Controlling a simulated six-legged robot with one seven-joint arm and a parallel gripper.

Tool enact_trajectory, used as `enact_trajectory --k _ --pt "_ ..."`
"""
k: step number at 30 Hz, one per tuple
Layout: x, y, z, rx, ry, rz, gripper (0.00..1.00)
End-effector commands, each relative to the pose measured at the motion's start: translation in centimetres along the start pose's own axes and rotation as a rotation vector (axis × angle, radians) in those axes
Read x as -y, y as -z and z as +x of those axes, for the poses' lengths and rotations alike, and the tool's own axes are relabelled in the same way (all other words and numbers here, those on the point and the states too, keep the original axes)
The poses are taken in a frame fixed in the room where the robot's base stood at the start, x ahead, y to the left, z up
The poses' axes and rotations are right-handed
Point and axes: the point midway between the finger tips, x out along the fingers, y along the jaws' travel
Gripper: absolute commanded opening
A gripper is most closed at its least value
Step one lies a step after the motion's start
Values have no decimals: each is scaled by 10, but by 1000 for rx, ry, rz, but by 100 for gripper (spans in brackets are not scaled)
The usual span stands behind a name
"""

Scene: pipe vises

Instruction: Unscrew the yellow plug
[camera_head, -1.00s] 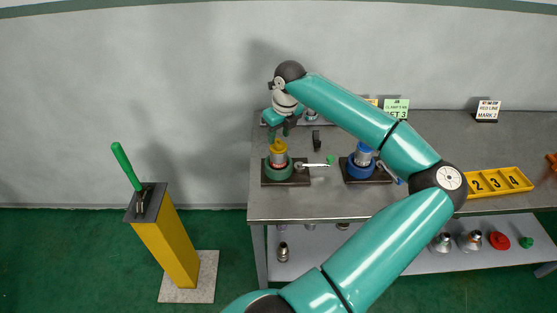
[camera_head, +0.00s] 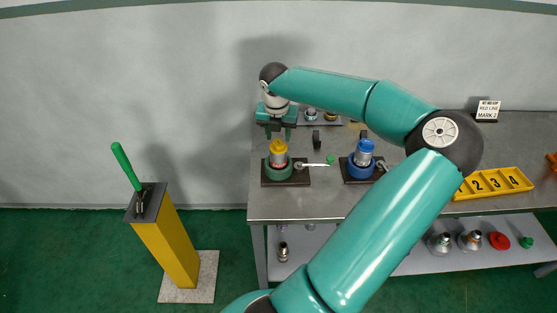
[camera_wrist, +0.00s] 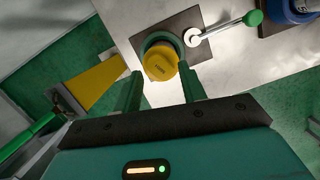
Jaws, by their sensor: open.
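The yellow plug (camera_head: 278,146) sits on top of a metal pipe held upright in the green vise (camera_head: 278,170) at the left end of the bench. In the wrist view the plug (camera_wrist: 160,62) shows beyond my fingertips, roughly midway between them. My gripper (camera_head: 277,136) is open and empty, pointing down above the plug and apart from it. In the wrist view my two green fingers (camera_wrist: 160,84) stand either side of the plug's line. The vise's lever (camera_head: 314,165) with a green knob points right.
A blue vise (camera_head: 360,168) with a blue-capped pipe stands to the right. A yellow numbered tray (camera_head: 492,183) lies farther right. A yellow post (camera_head: 172,245) with a green lever stands left of the bench. Fittings lie on the lower shelf (camera_head: 420,262).

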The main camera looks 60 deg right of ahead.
Motion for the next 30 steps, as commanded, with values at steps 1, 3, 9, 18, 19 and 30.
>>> enact_trajectory --k 1,3,9,18,19,30 --pt "0 0 -1 3 11 35 41" --pt "-1 0 -1 4 30 114 41" --pt "-2 -1 -1 4 74 341 41" --pt "-4 -2 -2 8 125 592 41" --pt "-4 -2 -2 7 133 637 41" --pt "-6 -3 -1 5 193 949 41"
